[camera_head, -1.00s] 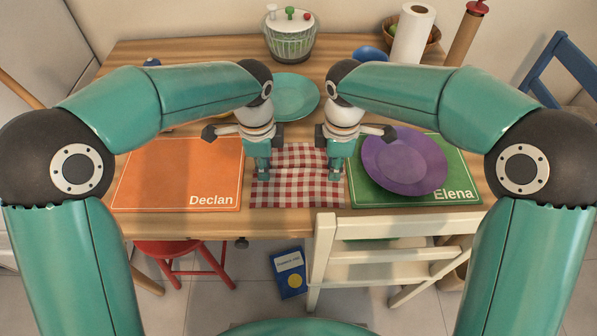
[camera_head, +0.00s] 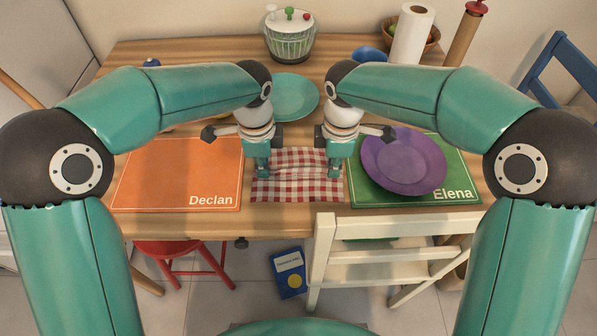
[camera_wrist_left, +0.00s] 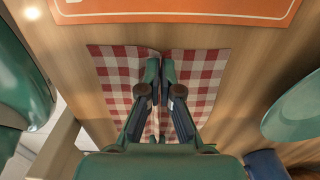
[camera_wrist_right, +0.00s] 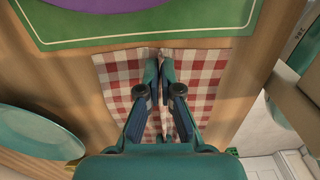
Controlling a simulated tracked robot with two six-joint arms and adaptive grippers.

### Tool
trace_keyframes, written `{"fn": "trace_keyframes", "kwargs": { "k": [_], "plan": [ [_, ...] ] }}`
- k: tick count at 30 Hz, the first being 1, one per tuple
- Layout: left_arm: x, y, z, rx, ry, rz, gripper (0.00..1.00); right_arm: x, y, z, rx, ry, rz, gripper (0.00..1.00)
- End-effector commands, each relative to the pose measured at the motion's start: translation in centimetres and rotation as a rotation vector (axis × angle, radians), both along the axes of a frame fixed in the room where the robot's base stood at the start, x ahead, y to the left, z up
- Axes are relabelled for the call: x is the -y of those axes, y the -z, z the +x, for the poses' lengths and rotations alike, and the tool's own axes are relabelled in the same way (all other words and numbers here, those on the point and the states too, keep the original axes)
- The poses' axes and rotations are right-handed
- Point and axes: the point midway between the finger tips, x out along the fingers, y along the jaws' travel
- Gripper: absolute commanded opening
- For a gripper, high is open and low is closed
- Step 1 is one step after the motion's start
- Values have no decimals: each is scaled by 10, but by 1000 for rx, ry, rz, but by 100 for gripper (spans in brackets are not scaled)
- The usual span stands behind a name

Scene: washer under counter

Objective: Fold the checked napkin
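The red-and-white checked napkin (camera_head: 297,188) lies on the table between the two placemats, with a raised ridge running across its middle. My left gripper (camera_head: 262,173) is at the napkin's left edge. In the left wrist view its fingers (camera_wrist_left: 160,68) are together, pinching the cloth, which bunches between them. My right gripper (camera_head: 335,173) is at the right edge. In the right wrist view its fingers (camera_wrist_right: 159,68) are likewise together on the cloth. The fingers hide part of the napkin, which also shows in both wrist views (camera_wrist_left: 205,75) (camera_wrist_right: 115,75).
An orange placemat (camera_head: 170,170) lies left of the napkin. A green placemat (camera_head: 460,165) with a purple plate (camera_head: 405,165) lies right. A teal plate (camera_head: 292,92) is behind the grippers. A white chair (camera_head: 385,255) stands at the front edge, a red stool (camera_head: 180,250) beside it.

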Motion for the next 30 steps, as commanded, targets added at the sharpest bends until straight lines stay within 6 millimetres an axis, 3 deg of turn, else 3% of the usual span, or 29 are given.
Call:
{"fn": "trace_keyframes", "kwargs": {
  "k": [30],
  "plan": [
    [0,-2,-1,-7,1,2,0,0,-1,-2,-8,-1,-3,0]
  ]
}}
